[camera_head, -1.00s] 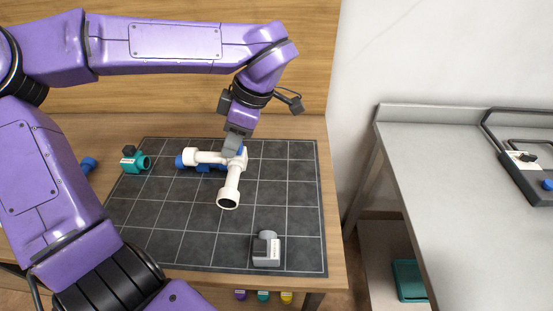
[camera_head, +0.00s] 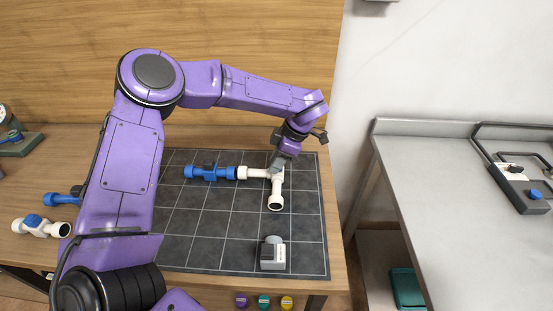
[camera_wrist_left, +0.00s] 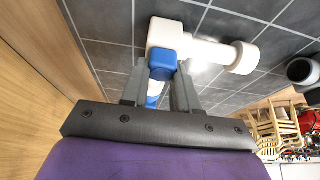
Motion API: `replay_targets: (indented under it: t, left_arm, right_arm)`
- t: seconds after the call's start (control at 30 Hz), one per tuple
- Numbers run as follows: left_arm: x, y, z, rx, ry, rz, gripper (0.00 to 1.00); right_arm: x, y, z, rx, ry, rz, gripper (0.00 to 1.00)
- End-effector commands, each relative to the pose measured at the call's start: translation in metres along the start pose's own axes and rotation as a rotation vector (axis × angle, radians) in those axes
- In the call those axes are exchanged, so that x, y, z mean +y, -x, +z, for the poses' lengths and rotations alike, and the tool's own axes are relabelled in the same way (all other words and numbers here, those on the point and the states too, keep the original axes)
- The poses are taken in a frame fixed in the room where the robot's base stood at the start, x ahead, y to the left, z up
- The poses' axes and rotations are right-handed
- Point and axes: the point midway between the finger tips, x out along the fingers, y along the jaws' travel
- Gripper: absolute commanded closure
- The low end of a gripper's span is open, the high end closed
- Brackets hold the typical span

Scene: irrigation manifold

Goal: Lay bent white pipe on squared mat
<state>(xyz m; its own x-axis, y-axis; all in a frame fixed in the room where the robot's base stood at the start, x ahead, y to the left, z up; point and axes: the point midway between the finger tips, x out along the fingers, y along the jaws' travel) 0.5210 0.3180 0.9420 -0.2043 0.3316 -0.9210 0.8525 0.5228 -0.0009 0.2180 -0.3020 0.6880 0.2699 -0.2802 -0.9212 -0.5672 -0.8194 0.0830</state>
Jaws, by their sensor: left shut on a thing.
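The bent white pipe (camera_head: 275,188) is an elbow with flared ends; one leg points left, the other toward the front. My left gripper (camera_head: 279,164) is shut on it at the corner from above. In the left wrist view the white pipe (camera_wrist_left: 212,51) runs to the right, and a blue block sits between the fingers (camera_wrist_left: 162,85). The dark squared mat (camera_head: 230,225) is beneath the pipe; whether the pipe touches it or hovers just above, I cannot tell. The pipe's left end is close beside a blue fitting (camera_head: 210,172). My right gripper is not in view.
A grey fitting (camera_head: 272,253) stands at the mat's front right. A white-and-blue fitting (camera_head: 40,226) and another blue piece (camera_head: 62,198) lie on the wooden table at left. The mat's front middle is clear. A grey bench (camera_head: 450,220) stands apart at right.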

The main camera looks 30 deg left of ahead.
Motion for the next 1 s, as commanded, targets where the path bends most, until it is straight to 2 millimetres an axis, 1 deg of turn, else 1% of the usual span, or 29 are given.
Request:
replay_targets:
  t: [0.17, 0.3, 0.33, 0.4, 0.67, 0.77, 0.87, 1.0]
  left_arm:
    - [0.0, 0.001, 0.0, -0.002, 0.001, 0.002, 1.0]
    - [0.0, -0.003, 0.001, -0.001, 0.0, 0.001, 1.0]
    - [0.0, -0.003, 0.001, -0.001, 0.0, 0.001, 0.64]
    - [0.0, -0.003, 0.001, -0.001, 0.001, 0.001, 0.45]
    - [0.0, -0.002, 0.001, -0.001, 0.001, 0.001, 0.45]
    - [0.001, 0.005, -0.001, -0.001, 0.002, 0.003, 0.45]
    - [0.001, 0.023, 0.0, -0.002, 0.003, 0.006, 0.45]
    - [0.0, 0.061, 0.0, -0.002, 0.004, 0.006, 0.45]
  right_arm:
    - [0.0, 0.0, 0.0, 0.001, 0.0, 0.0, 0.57]
    - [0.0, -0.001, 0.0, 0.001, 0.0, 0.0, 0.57]
    - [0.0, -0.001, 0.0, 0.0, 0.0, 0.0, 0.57]
    - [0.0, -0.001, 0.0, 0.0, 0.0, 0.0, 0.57]
    - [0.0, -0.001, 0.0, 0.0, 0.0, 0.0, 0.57]
    - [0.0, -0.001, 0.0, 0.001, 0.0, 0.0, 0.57]
    - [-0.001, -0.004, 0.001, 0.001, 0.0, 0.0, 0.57]
    - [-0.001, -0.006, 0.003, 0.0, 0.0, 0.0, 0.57]
